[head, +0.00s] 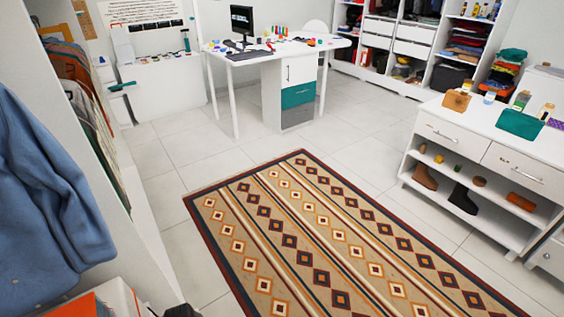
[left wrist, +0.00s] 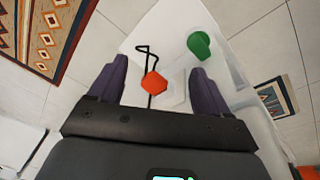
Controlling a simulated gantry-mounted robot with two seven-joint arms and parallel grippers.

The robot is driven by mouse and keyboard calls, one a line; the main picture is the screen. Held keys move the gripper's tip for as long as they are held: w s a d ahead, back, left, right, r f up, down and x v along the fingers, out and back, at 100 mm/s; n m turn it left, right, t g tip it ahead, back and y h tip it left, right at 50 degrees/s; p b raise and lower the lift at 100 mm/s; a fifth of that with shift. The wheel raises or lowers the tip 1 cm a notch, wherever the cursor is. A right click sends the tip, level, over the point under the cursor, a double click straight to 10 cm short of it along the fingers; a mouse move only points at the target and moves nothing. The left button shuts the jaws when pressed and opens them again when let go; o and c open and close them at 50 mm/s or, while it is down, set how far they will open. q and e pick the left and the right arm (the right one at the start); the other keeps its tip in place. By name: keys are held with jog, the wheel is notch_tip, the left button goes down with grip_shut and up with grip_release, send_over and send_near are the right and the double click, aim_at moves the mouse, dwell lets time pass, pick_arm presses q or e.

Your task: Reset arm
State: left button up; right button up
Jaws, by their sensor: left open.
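My left gripper (left wrist: 158,72) shows in the left wrist view, its two dark purple fingers spread apart with nothing held between them. Beyond the fingers lie an orange-red lump (left wrist: 154,84), a thin black bent wire piece (left wrist: 146,50) and a green rounded object (left wrist: 199,45) over a white surface (left wrist: 165,28). The orange-red lump appears in the gap between the fingers, but I cannot tell how far it is from them. Neither gripper can be made out in the head view; a small dark shape at its bottom edge is too cut off to identify.
A patterned rug (head: 330,235) covers the middle floor, which is otherwise clear. A white desk (head: 270,55) stands at the back. A white drawer unit (head: 480,150) with shoes stands right. Blue clothing (head: 45,190) hangs close at left. Shelves (head: 410,40) line the back right.

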pick_arm(q)
jog(key=s+d+r+m+t+h+p, duration=0.1)
jog(key=s+d+r+m+p, duration=0.15)
jog(key=s+r+m, duration=0.7)
jog(key=s+d+r+m+t+p, duration=0.15)
jog(key=s+d+r+m, duration=0.35)
jog(key=s+r, duration=0.75)
notch_tip(320, 180, up, 38)
jog(key=m+p, duration=0.1)
jog(key=p, duration=3.7)
jog(key=shift+a+r+p, duration=0.2)
jog(key=shift+a+p, duration=0.15)
jog(key=shift+a, duration=0.1)
jog(key=shift+w+g, duration=0.1)
jog(key=shift+g, duration=0.15)
jog(key=shift+f, duration=0.1)
notch_tip(320, 180, down, 54)
jog(key=b, duration=5.4)
jog(key=shift+r, duration=0.25)
